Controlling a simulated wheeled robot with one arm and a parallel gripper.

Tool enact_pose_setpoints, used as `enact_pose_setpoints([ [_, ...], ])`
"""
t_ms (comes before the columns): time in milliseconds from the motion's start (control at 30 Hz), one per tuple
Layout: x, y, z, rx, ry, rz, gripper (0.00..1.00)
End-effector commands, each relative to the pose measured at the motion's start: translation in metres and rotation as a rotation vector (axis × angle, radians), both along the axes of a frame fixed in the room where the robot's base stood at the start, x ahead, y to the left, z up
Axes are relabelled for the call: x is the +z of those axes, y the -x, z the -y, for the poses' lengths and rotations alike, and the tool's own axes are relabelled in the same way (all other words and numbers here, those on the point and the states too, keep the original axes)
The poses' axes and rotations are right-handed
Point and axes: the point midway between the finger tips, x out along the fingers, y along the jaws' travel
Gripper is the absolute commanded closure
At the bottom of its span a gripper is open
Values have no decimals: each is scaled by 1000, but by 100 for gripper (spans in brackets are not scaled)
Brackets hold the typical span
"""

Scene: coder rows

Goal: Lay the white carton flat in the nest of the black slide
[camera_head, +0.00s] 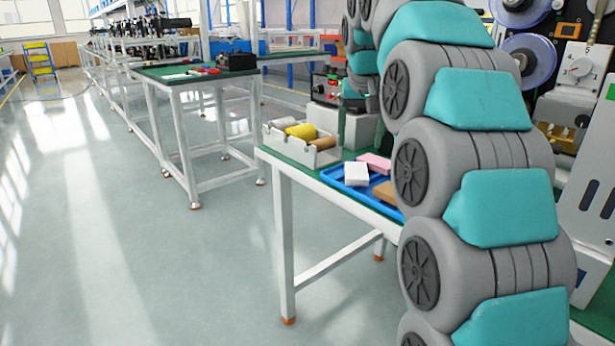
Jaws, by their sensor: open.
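The white carton (356,173) is a small white block at the left end of a blue tray (335,185) on a green-topped table. A pink carton (374,162) and a brown carton (386,194) lie beside it, the brown one partly hidden by my arm. My own grey and teal arm fills the right half of the view. It folds over at the top and its far end is hidden, so I do not see my gripper. I cannot make out the black slide or its nest.
A grey bin (316,156) with yellow, white and brown rolls stands left of the tray. Behind it are grey boxes. A machine with blue-rimmed reels (527,62) stands at the right behind my arm. Another green table (190,77) is further back. The floor at left is clear.

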Motion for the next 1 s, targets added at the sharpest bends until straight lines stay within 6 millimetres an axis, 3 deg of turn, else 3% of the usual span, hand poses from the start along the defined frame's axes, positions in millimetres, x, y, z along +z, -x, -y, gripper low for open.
enact_pose_setpoints([
  [133, -6, -3, 11, -17, 0, -2, 22],
  [567, -34, -15, 11, -15, 1, -1, 22],
  [867, -70, -30, 12, -13, 1, -6, 22],
  [1000, -74, -33, 12, -13, 1, 1, 22],
])
